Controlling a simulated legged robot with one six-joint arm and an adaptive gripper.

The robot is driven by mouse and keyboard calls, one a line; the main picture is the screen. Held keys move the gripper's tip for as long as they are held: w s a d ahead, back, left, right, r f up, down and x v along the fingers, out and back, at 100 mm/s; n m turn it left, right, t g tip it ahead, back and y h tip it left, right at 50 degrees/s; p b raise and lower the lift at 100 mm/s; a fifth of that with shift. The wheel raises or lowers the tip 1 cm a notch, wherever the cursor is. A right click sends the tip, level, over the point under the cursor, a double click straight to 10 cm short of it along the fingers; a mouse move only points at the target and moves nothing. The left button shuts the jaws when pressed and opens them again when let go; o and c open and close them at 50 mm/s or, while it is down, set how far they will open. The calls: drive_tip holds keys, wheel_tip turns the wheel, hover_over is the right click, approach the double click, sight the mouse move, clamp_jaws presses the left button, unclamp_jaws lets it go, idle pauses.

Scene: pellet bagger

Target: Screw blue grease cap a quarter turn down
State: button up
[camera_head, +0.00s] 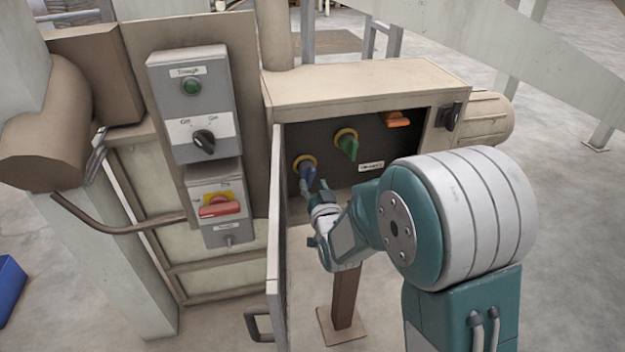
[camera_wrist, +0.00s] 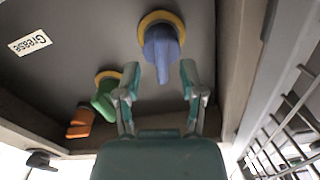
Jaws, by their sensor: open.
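The blue grease cap (camera_head: 307,172) sits in a yellow ring on the dark back panel of an open cabinet, on the left side of the panel. In the wrist view the blue cap (camera_wrist: 161,50) shows at the upper middle, with its narrow handle pointing toward my gripper. My gripper (camera_wrist: 157,82) is open, with one finger on each side of the handle's end. I cannot tell whether a finger touches it. In the head view my gripper (camera_head: 312,187) reaches into the cabinet just below the cap, partly hidden by my own arm.
A green cap (camera_head: 348,147) in a yellow ring and an orange handle (camera_head: 397,119) are right of the blue cap. A "Grease" label (camera_wrist: 30,43) is on the panel. The open cabinet door (camera_head: 275,220) stands left of my arm. A switch box (camera_head: 195,105) is further left.

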drive_tip(key=shift+w+a+f, duration=0.1)
drive_tip(key=shift+w+a, duration=0.8)
drive_tip(key=shift+w, duration=0.2)
drive_tip(key=shift+d, duration=0.8)
drive_tip(key=shift+a, duration=0.1)
clamp_jaws()
drive_tip(key=shift+a, duration=0.25)
